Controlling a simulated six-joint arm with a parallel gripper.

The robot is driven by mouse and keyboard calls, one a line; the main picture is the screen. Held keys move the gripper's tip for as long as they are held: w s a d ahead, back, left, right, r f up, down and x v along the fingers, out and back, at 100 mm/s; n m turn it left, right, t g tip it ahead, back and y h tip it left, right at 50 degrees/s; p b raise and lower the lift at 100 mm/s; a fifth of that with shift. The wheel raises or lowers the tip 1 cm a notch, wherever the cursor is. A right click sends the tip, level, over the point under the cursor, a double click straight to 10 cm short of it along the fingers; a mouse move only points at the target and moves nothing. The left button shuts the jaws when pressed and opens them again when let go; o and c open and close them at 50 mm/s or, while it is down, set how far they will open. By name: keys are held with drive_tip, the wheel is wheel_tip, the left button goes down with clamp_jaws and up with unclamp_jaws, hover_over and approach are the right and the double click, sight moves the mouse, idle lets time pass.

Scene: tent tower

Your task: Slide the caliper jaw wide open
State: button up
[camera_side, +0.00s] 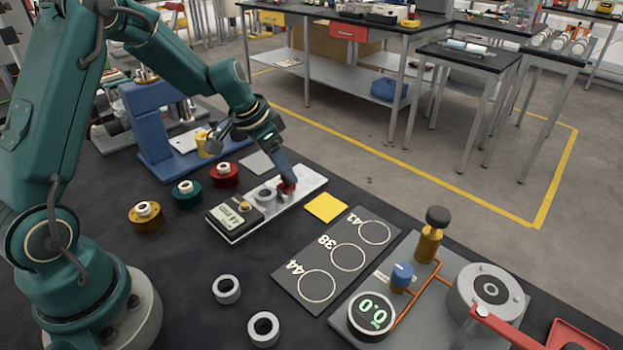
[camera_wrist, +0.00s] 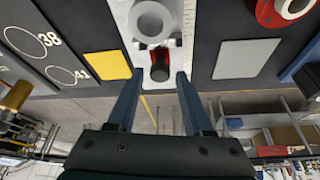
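The caliper is a pale slab (camera_side: 308,184) lying on the dark bench, with a display unit (camera_side: 236,216) at its near left end. A grey ring (camera_side: 263,194) sits on the slab beside the display. In the wrist view, the knob (camera_wrist: 160,67) looks dark on top and lies between the tips of my gripper (camera_wrist: 159,75). The fingers are apart, with a visible gap on each side of the knob. The ring (camera_wrist: 151,21) shows just past it.
A yellow pad (camera_side: 326,207) and a black plate with numbered circles (camera_side: 301,265) lie to the right. A grey pad (camera_side: 257,162) and several coloured spools, one red (camera_side: 225,175), stand to the left. Two loose rings (camera_side: 227,289) lie in front. A blue press (camera_side: 160,130) stands behind.

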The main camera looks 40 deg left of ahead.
clamp_jaws()
drive_tip(key=shift+w, duration=1.15)
drive_tip(key=shift+o, duration=1.9)
unclamp_jaws()
drive_tip(key=shift+v, duration=2.55)
drive_tip(key=shift+s, duration=0.1)
drive_tip(key=shift+d, duration=0.1)
